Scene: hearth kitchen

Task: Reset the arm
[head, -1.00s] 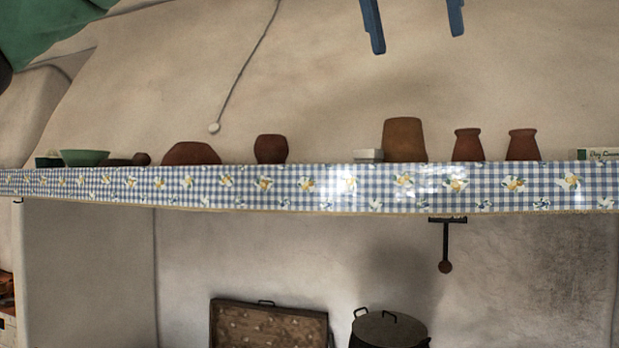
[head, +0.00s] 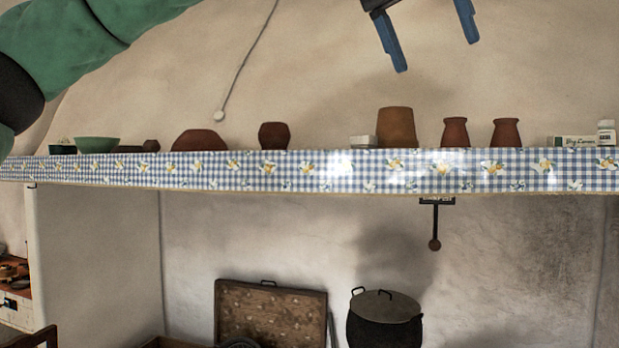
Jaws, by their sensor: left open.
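My left gripper (head: 428,45) is at the top of the head view, with its two blue fingers apart and pointing down. Nothing is between the fingers. It hangs in the air above the mantel shelf, over the clay pots, touching nothing that I can see. My green left arm (head: 80,45) comes in from the upper left, and its middle part is out of frame above. My right gripper and arm are not in view.
The mantel shelf (head: 330,172) with a checked cloth edge spans the view. On it stand a green bowl (head: 97,145), a large clay pot (head: 396,127), smaller pots and a white bottle (head: 606,131). Below are a lidded black pot (head: 384,325) and a wooden case (head: 270,312).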

